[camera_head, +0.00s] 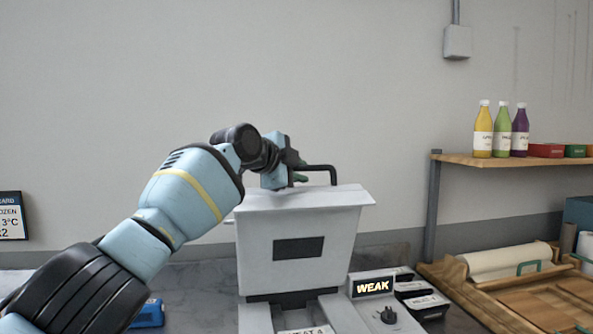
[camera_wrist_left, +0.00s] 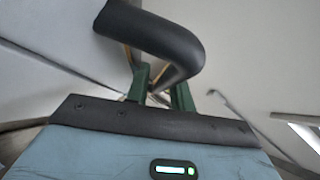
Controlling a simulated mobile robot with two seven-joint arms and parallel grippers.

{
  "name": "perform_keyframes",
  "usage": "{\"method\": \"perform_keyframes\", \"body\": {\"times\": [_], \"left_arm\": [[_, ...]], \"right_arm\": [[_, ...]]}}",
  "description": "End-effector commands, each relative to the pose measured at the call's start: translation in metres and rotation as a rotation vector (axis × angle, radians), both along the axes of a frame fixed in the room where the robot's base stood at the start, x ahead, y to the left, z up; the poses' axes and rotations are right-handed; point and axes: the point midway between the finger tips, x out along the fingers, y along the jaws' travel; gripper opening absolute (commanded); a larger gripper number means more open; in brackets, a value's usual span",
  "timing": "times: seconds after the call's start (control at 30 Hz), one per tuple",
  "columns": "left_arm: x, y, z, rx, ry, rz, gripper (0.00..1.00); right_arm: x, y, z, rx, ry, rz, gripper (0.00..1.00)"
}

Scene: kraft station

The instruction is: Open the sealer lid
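The sealer (camera_head: 255,318) is a light grey machine on the counter. Its lid (camera_head: 300,220) stands raised, its broad face with a dark rectangle turned toward me. A dark bent handle (camera_head: 322,167) sits at the lid's top edge. My left gripper (camera_head: 298,168) is at the left part of this handle. In the left wrist view, the green fingertips of my left gripper (camera_wrist_left: 160,92) are on either side of the dark handle (camera_wrist_left: 165,40) and look closed on it; the exact contact is partly hidden. My right gripper is not in view.
A shelf (camera_head: 500,159) with bottles (camera_head: 502,130) is at the right, above a wooden rack (camera_head: 470,290). A blue object (camera_head: 149,314) lies beside my left arm.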

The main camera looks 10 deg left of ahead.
Motion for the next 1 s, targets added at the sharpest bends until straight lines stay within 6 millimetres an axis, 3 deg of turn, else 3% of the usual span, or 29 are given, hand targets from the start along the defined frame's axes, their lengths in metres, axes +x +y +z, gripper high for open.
{"method": "perform_keyframes", "body": {"times": [0.27, 1.0], "left_arm": [[-0.007, 0.006, 0.005, 0.000, -0.002, -0.001, 0.23], [-0.060, 0.035, 0.024, 0.000, 0.000, -0.001, 0.23]], "right_arm": [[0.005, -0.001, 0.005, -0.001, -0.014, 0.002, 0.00], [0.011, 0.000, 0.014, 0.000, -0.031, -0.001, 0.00]]}}
